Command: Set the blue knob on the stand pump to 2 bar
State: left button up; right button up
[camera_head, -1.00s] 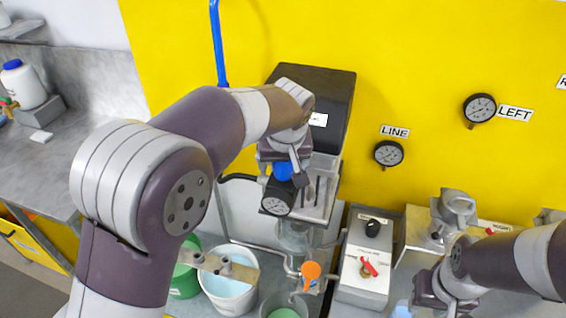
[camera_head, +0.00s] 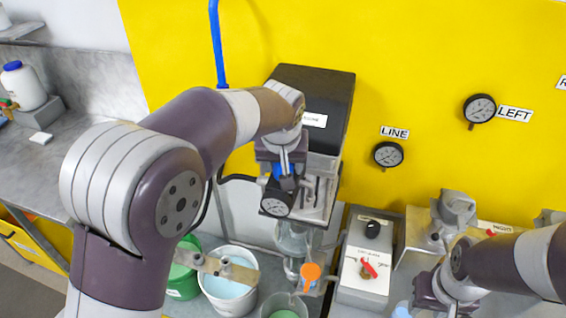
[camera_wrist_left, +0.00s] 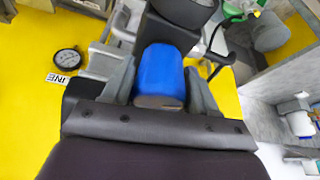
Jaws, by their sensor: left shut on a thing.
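The blue knob (camera_wrist_left: 160,77) sits between the two fingers of my left gripper (camera_wrist_left: 162,85) in the left wrist view, and the gripper is shut on it. In the head view a bit of the blue knob (camera_head: 283,170) shows under my left gripper (camera_head: 284,178), most of it hidden. The stand pump (camera_head: 316,165) has a dark top box and a small gauge (camera_head: 277,203) just below the knob; its needle is too small to read. My right gripper (camera_head: 448,300) is at the lower right, pointing down; its fingertips are not clear.
A grey control box (camera_head: 364,262) with a black knob and red switch stands right of the pump. A white bucket (camera_head: 232,285) and a green bucket (camera_head: 183,275) stand below left. A LINE gauge (camera_head: 388,154) and a LEFT gauge (camera_head: 480,108) hang on the yellow wall.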

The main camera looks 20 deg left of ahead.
aim_at(266, 191)
pick_arm(q)
jog(key=m+h, duration=0.1)
jog(key=m, duration=0.3)
jog(key=shift+h+b, duration=0.4)
jog(key=m+h+b, duration=0.1)
jog(key=m, duration=0.1)
jog(key=m+g+b, duration=0.1)
jog(key=m, duration=0.2)
jog(key=shift+m+h, duration=0.3)
jog(key=shift+h, duration=0.1)
jog(key=o, duration=0.9)
jog(key=shift+o, duration=0.2)
jog(key=p+v, duration=1)
jog(key=v, duration=0.2)
jog(key=shift+a+r, duration=0.15)
jog(key=shift+r, duration=0.2)
